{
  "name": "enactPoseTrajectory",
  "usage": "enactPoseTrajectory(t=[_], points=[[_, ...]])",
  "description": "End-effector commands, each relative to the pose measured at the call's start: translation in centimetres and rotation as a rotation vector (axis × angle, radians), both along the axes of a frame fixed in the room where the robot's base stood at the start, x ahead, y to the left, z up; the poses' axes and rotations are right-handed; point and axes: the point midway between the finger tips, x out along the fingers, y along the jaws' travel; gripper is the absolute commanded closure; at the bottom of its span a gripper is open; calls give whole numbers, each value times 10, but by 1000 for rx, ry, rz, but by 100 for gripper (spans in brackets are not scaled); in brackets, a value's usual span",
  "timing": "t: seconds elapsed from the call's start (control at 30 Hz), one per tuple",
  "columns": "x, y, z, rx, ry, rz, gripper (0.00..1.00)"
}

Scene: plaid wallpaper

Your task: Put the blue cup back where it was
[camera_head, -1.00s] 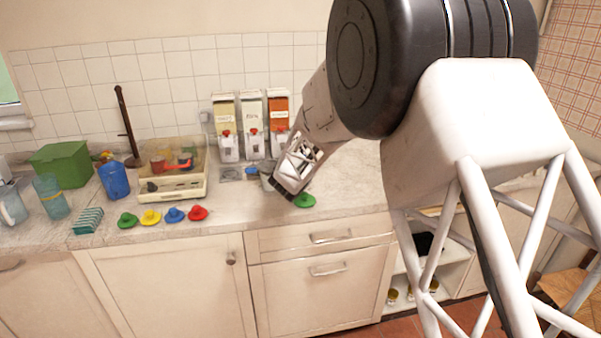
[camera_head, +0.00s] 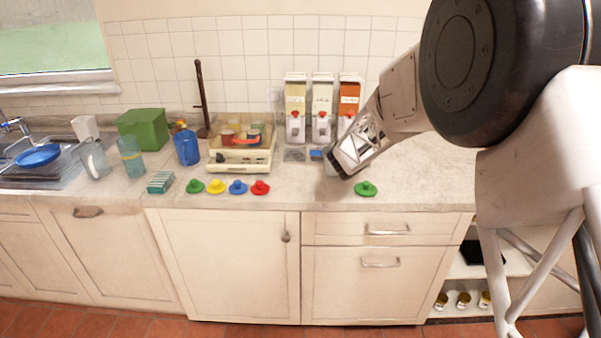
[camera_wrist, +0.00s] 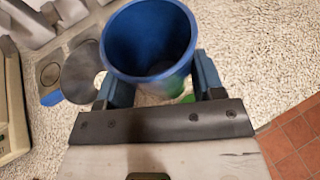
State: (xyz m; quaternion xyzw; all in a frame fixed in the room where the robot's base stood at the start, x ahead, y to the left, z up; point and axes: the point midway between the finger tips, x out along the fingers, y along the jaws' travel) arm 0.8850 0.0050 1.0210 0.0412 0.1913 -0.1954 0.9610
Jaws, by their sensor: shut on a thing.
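The blue cup (camera_wrist: 150,72) is between the two fingers of my gripper (camera_wrist: 160,88) in the wrist view, its open mouth facing the camera and its inside looking empty. My gripper (camera_head: 338,172) is shut on it. In the head view my gripper is low over the counter, just left of a green lid (camera_head: 366,188) and in front of the dispensers; the cup is mostly hidden there. I cannot tell whether the cup's base touches the counter. Where the cup stood before does not show.
Three dispensers (camera_head: 322,110) stand against the tiles. Several coloured lids, including a red one (camera_head: 260,187), lie along the front. A scale-like machine (camera_head: 240,160), a blue pitcher (camera_head: 186,148) and a green box (camera_head: 143,129) stand left. A grey funnel-like piece (camera_wrist: 84,72) lies beside the cup.

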Motion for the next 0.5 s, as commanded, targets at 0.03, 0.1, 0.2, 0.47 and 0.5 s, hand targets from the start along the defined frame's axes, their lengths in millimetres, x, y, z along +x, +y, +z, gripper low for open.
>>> enactPoseTrajectory(t=[0.03, 0.1, 0.2, 0.47, 0.5], points=[[2, 6, 7, 2, -4, 0, 66], [3, 12, 12, 2, -3, -1, 66], [4, 19, 19, 0, -2, -3, 66], [7, 34, 32, 1, -3, -3, 66], [7, 36, 34, 1, -3, -3, 66]])
